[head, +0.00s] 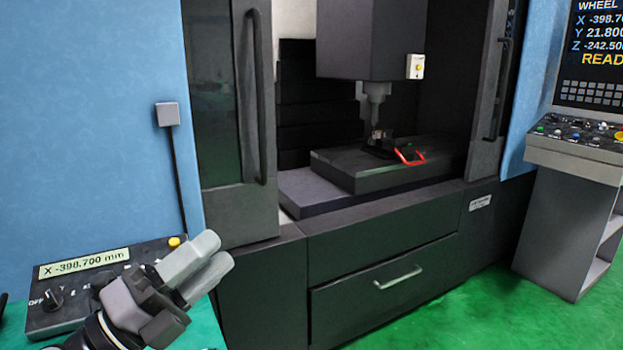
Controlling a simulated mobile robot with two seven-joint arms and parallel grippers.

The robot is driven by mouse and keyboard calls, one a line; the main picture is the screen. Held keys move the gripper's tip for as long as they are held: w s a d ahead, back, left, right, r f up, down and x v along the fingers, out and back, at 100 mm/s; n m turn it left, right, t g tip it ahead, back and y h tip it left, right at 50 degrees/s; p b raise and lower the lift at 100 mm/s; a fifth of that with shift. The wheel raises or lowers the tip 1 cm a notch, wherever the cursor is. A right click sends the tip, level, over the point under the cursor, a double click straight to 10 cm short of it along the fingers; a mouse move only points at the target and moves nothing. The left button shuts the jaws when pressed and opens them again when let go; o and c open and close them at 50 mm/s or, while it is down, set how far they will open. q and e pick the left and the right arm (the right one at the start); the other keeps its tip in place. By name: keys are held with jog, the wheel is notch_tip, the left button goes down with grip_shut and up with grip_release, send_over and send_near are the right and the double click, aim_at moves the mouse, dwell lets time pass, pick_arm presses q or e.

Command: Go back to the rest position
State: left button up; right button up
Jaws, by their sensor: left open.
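My left gripper (208,263) is at the lower left of the head view, in front of the small control box. It is open, and I see nothing between its two pale grey fingers. The fingers point up and to the right, toward the dark machine front. My right gripper is not in view.
The control box (82,258) reads X -398.700 mm; my gripper covers part of it. The machine's doors stand apart, showing a worktable (390,160) with a red-handled item (409,156) under the spindle (375,103). A console (578,145) stands right. Green floor (470,310) is clear.

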pick_arm(q)
jog(key=s+a+f+n+t+y, duration=0.1)
jog(key=a+f+n+y, duration=0.5)
jog(key=f+n+y, duration=0.45)
jog(key=a+f+n+y, duration=0.6)
jog(key=n+y, duration=0.2)
jog(key=n, duration=0.6)
jog(key=s+d+f+n+g+h, duration=0.2)
jog(key=s+f+n+g, duration=0.3)
jog(key=s+f+g, duration=1.05)
notch_tip(320, 180, down, 13)
jog(key=w+d+t+h+b, duration=0.1)
jog(key=d+t+b, duration=0.1)
jog(key=t, duration=0.8)
jog(key=shift+w+d+f+m+h+b, duration=0.2)
jog(key=shift+d+m+h+b, duration=0.15)
jog(key=shift+b, duration=0.15)
jog(key=shift+o, duration=0.3)
